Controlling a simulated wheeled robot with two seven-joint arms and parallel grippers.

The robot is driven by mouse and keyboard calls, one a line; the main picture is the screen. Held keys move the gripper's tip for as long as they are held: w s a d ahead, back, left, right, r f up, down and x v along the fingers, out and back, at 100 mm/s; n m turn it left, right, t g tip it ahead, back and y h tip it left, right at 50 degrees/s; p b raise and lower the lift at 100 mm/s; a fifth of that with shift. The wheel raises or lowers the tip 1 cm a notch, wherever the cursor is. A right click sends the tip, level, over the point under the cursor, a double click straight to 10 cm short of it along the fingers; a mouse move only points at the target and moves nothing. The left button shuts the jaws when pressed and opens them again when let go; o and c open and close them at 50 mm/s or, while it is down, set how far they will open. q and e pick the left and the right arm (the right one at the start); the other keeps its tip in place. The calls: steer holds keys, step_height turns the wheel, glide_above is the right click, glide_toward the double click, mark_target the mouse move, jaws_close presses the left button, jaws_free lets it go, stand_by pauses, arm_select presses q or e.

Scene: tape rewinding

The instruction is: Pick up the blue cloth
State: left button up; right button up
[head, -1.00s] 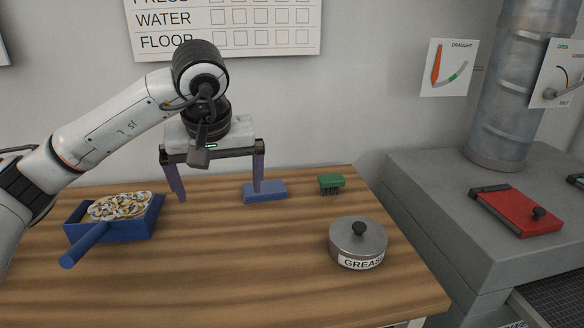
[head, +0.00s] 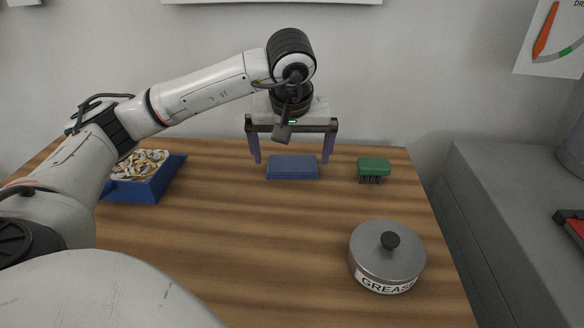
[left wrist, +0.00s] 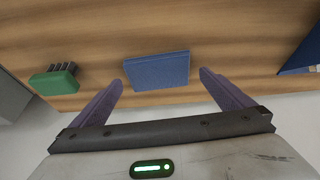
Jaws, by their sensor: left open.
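The blue cloth (head: 293,167) is a flat, folded rectangular block lying on the wooden table near its back edge. My left gripper (head: 292,162) is open, with one purple finger towards each side of the cloth in the head view. In the left wrist view the cloth (left wrist: 157,71) lies ahead of and between the two spread fingertips (left wrist: 161,78), and nothing is held. Whether the fingers touch the table cannot be told. My right gripper is not in view.
A green brush (head: 373,169) stands to the right of the cloth. A grey lidded grease tin (head: 387,258) is at the front right. A blue dustpan (head: 150,188) with a mottled heap is at the left. The table's middle is clear.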

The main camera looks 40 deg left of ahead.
mark_target(292, 165)
arm_select(q)
steer(key=shift+x, duration=1.2)
steer(key=c, duration=0.9)
steer(key=shift+r+p, duration=0.65)
steer(key=shift+r, duration=4.4)
